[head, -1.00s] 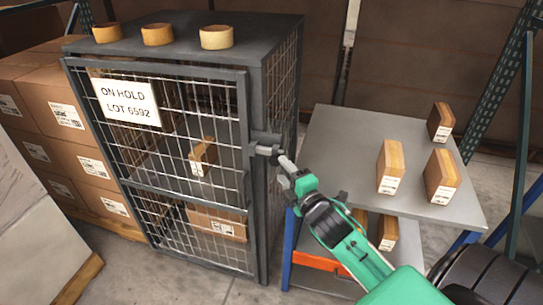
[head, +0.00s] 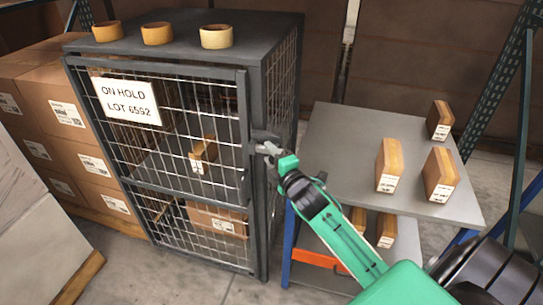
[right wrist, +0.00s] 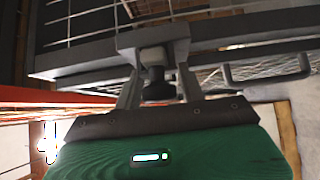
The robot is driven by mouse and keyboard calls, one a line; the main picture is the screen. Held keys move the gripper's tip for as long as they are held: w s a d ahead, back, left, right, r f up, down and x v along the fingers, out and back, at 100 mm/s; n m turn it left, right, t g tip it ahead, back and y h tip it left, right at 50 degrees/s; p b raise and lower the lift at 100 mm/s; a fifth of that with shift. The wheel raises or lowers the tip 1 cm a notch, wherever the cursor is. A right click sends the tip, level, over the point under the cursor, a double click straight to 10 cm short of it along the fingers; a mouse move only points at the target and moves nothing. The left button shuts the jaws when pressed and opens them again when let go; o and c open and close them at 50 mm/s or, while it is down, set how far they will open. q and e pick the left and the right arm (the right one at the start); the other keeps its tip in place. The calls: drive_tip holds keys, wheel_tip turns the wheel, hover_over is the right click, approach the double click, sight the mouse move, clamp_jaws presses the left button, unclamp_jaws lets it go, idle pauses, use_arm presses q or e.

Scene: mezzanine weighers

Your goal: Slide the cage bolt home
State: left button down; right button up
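The mesh cage (head: 283,90) stands left of centre with its dark-framed door (head: 243,130) against the front. The cage bolt (head: 264,135) is on the door's right edge. My right gripper (head: 269,149) is at the bolt, coming from the lower right. In the right wrist view, its two fingers (right wrist: 157,88) stand apart on either side of the bolt's dark knob (right wrist: 158,84). The knob hangs below a pale block on a grey bracket. Whether the fingers touch it is unclear. How far the bolt is slid is hidden by the gripper. My left gripper is not in view.
A sign (head: 128,101) hangs on the door. A grey table (head: 340,150) with wooden blocks stands close at the right. Stacked cartons (head: 66,120) stand left. Open floor shows in front.

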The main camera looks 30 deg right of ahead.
sight(251, 149)
drive_tip(key=c, duration=0.7)
clamp_jaws()
drive_tip(key=w+a, duration=0.3)
drive_tip(key=shift+w, duration=0.25)
drive_tip(key=o, duration=0.8)
unclamp_jaws()
drive_tip(key=shift+o, duration=1.1)
drive_tip(key=shift+w+a, duration=0.15)
drive_tip(key=shift+w, duration=0.05)
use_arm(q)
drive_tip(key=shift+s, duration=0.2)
